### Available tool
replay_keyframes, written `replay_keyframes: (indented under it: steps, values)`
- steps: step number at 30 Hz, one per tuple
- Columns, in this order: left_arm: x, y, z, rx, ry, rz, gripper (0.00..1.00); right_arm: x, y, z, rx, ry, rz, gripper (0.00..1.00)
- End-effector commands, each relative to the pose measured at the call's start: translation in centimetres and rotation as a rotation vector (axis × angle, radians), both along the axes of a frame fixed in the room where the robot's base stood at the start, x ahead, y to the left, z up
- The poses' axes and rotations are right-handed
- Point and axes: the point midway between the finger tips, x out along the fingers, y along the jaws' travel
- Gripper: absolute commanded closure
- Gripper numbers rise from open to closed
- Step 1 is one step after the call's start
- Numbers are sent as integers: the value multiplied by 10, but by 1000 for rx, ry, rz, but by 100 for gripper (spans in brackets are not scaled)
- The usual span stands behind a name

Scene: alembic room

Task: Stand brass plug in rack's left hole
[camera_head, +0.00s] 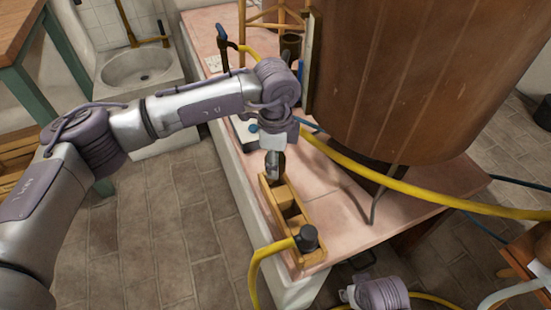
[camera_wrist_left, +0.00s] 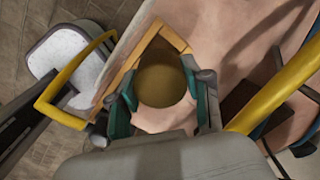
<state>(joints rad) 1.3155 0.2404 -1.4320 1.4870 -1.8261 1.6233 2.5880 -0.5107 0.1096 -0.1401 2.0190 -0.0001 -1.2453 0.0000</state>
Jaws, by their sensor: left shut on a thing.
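The wooden rack (camera_head: 290,222) lies along the edge of the pink-topped bench, with open compartments along its length. My left gripper (camera_head: 273,166) points down at the rack's far end and is shut. In the left wrist view, a round brass plug (camera_wrist_left: 162,84) sits between the green-padded fingertips of my left gripper (camera_wrist_left: 162,104). The rack's wooden rim (camera_wrist_left: 137,52) shows around and beyond the plug there. The plug's lower part is hidden, so I cannot tell how deep it sits.
A large wooden vat (camera_head: 405,75) fills the right. Another yellow hose (camera_head: 400,185) crosses the pink bench top (camera_head: 345,215). A blue-handled tap (camera_head: 222,40) stands behind.

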Motion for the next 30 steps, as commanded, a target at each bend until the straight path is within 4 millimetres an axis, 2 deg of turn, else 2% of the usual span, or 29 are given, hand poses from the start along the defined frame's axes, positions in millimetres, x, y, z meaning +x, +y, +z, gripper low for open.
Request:
replay_keyframes:
  steps: [30]
  values:
    - [0,0,-5,0,0,0,91,1,-1,13,0,-6,-3,60]
